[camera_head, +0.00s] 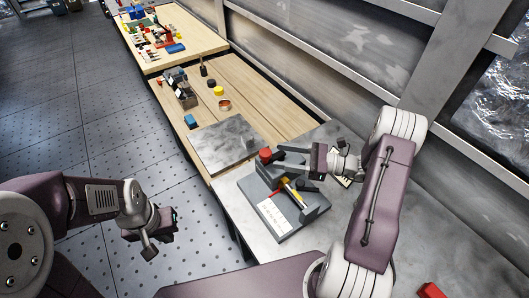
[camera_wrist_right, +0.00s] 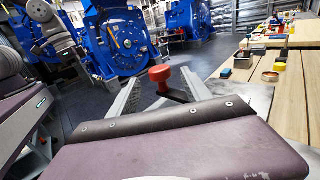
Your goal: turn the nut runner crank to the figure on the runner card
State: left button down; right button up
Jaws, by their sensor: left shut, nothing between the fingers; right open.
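The nut runner is a grey block unit (camera_head: 312,212) on the metal bench, with a yellow and red part (camera_head: 290,188) in its middle. Its crank has a red knob (camera_head: 265,155), which also shows in the right wrist view (camera_wrist_right: 160,74) on a dark arm. A white card (camera_head: 272,215) with small marks lies on the unit's front; I cannot read it. My right gripper (camera_head: 276,160) is open, its fingers on either side of the red knob; I cannot tell whether they touch it. My left gripper (camera_head: 158,238) is shut and empty, over the floor left of the bench.
A bare metal plate (camera_head: 228,142) lies beyond the runner. Farther along the wooden bench are a blue block (camera_head: 191,121), a copper ring (camera_head: 224,105), a yellow piece (camera_head: 219,91) and a dark bin (camera_head: 187,97). A metal wall frame borders the bench's right side.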

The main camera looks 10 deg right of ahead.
aim_at(265, 151)
jog(key=x, duration=0.5)
jog(key=shift+a+r, duration=0.1)
jog(key=shift+a, duration=0.35)
jog(key=shift+w, duration=0.1)
jog(key=shift+w, duration=0.1)
grip_shut()
dwell(0.7)
